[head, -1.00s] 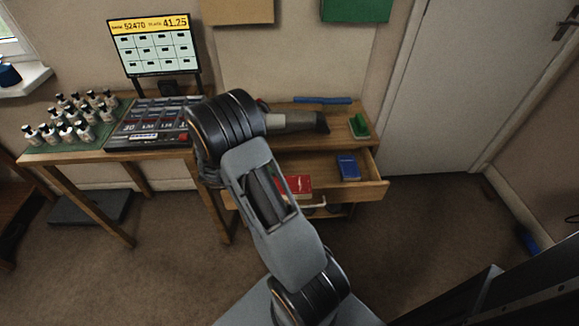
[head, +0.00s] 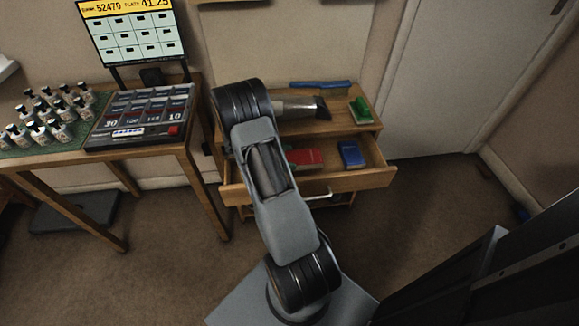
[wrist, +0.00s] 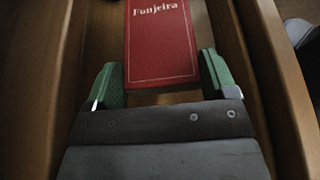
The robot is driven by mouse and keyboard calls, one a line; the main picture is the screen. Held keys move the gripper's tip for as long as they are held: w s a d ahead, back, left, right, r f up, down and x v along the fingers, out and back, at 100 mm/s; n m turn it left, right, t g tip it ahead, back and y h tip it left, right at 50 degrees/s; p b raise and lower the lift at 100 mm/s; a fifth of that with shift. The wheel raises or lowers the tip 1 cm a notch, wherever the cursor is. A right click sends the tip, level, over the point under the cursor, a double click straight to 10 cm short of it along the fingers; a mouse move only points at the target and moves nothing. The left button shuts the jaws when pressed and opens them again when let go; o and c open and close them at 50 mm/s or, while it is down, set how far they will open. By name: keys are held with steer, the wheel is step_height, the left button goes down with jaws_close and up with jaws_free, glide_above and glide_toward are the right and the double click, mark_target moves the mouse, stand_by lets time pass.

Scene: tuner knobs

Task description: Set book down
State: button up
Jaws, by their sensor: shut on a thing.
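A red book (wrist: 160,35) with white lettering, "Fonjeira", lies flat between the two green fingers of my gripper (wrist: 163,78) in the wrist view. The fingers are at its left and right long edges, near its lower end, and are shut on it. In the head view the red book (head: 306,158) is in the area of the open drawer (head: 345,182), partly behind my arm, which hides the gripper. Wooden drawer walls run along both sides in the wrist view. I cannot tell whether the book touches the drawer floor.
A blue book (head: 351,155) lies in the drawer to the right. On the desktop above are a green-based item (head: 361,111), a blue bar (head: 320,85) and a dark tapered tool (head: 305,106). A table with bottles (head: 50,118) and a panel (head: 140,115) stands left.

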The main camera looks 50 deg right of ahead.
steer(key=shift+d+f, duration=0.65)
steer(key=shift+f, duration=0.15)
steer(key=shift+w+f+b, duration=0.1)
steer(key=shift+f+b, duration=0.55)
steer(key=shift+f, duration=0.95)
steer(key=shift+f, duration=0.2)
steer(key=o, duration=0.9)
steer(key=shift+r, duration=0.1)
steer(key=shift+o, duration=0.2)
steer(key=shift+r, duration=0.2)
steer(key=shift+p+v, duration=0.75)
steer(key=shift+v, duration=3)
steer(key=shift+d+f, duration=0.1)
steer(key=shift+f, duration=0.05)
